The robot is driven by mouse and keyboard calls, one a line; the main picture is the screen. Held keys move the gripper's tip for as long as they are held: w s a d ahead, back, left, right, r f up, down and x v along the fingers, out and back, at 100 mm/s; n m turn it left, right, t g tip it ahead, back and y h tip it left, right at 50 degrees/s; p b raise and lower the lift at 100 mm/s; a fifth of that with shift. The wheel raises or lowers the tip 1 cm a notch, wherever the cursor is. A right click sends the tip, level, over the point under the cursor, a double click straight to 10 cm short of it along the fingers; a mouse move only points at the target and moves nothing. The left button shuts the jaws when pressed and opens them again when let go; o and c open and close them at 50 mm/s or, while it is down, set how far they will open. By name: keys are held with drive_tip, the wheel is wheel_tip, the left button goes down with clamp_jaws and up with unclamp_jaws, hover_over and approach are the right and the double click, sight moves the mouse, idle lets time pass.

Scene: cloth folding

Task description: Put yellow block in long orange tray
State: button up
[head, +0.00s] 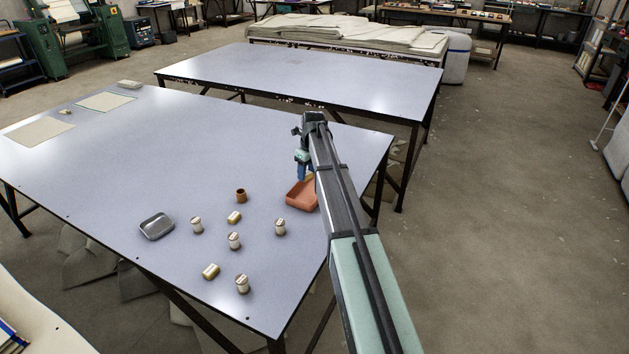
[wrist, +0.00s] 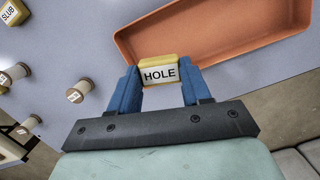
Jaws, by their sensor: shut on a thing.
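My gripper (wrist: 160,86) is shut on a yellow block (wrist: 158,74), whose white face reads "HOLE" in the wrist view. The block is between the two blue fingertips. The long orange tray (wrist: 135,43) lies just beyond the block in the wrist view, and the block overlaps its near rim in the picture. How high the block is above the tray I cannot tell. In the head view the orange tray (head: 300,196) is near the right edge of the table, partly hidden by my arm. My gripper (head: 305,177) is above its far side.
On the table (head: 190,265) stand several white spools (head: 234,240), two other yellow blocks (head: 211,271) (head: 234,217), a brown cup (head: 241,195) and a grey metal tray (head: 157,226). Flat cloths (head: 105,101) lie far left. The table's middle is clear.

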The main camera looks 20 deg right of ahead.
drive_tip(key=shift+w+d+n, duration=1.5)
drive_tip(key=shift+w+d, duration=1.6)
drive_tip(key=shift+w, duration=0.05)
drive_tip(key=shift+f, duration=4.75)
drive_tip(key=shift+f, duration=0.1)
drive_tip(key=o, duration=1)
drive_tip(key=r, duration=0.4)
drive_tip(key=s+d+r, duration=0.1)
drive_tip(key=r, duration=0.7)
drive_tip(key=shift+s+d, duration=0.15)
